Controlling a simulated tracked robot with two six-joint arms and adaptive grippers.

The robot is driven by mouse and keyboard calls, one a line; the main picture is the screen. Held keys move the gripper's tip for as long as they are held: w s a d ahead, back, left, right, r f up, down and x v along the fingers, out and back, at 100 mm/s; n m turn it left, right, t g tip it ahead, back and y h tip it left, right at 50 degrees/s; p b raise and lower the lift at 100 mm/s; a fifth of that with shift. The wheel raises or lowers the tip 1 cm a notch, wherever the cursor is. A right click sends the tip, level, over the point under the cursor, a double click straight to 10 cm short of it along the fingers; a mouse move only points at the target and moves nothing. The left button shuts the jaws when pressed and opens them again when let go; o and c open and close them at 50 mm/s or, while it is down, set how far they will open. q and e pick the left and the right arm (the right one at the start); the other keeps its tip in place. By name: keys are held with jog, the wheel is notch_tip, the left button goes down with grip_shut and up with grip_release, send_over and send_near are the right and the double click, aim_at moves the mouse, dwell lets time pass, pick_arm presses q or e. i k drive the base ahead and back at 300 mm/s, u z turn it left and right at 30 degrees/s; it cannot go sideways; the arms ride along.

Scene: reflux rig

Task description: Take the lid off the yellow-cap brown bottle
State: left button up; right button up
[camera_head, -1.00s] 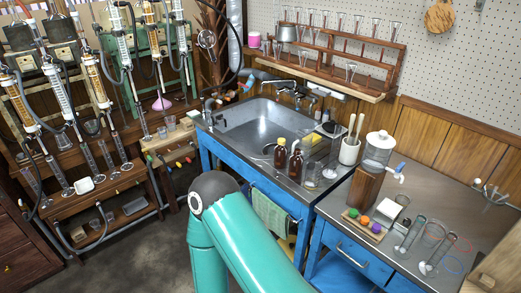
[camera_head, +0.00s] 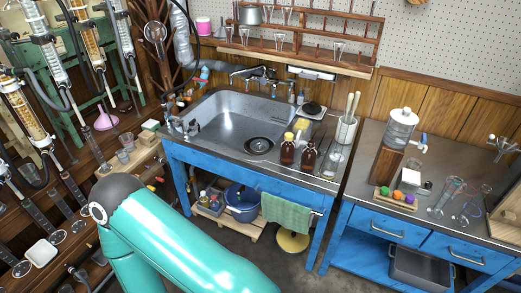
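The yellow-cap brown bottle (camera_head: 287,153) stands upright on the sink unit's front counter, right of the basin. Its yellow cap (camera_head: 288,136) is on top. A second brown bottle (camera_head: 308,158) stands just to its right, with a paler top. One of my teal arms fills the lower left of the view, well in front of the bottles and apart from them. Neither of my grippers shows in the frame.
A steel sink basin (camera_head: 235,122) lies left of the bottles. A glass vessel (camera_head: 333,161) and a white pot with utensils (camera_head: 346,130) stand to their right. A green towel (camera_head: 287,212) hangs below. A blue workbench (camera_head: 390,232) stands to the right.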

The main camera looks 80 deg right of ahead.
aim_at(288, 148)
jog(key=u, duration=0.5)
jog(key=i, duration=0.35)
jog(key=z, duration=1.8)
jog(key=i, duration=0.15)
jog(key=z, duration=1.6)
jog(key=k, duration=0.4)
jog(key=z, duration=0.35)
jog(key=i, duration=1.4)
jog(key=u, duration=0.3)
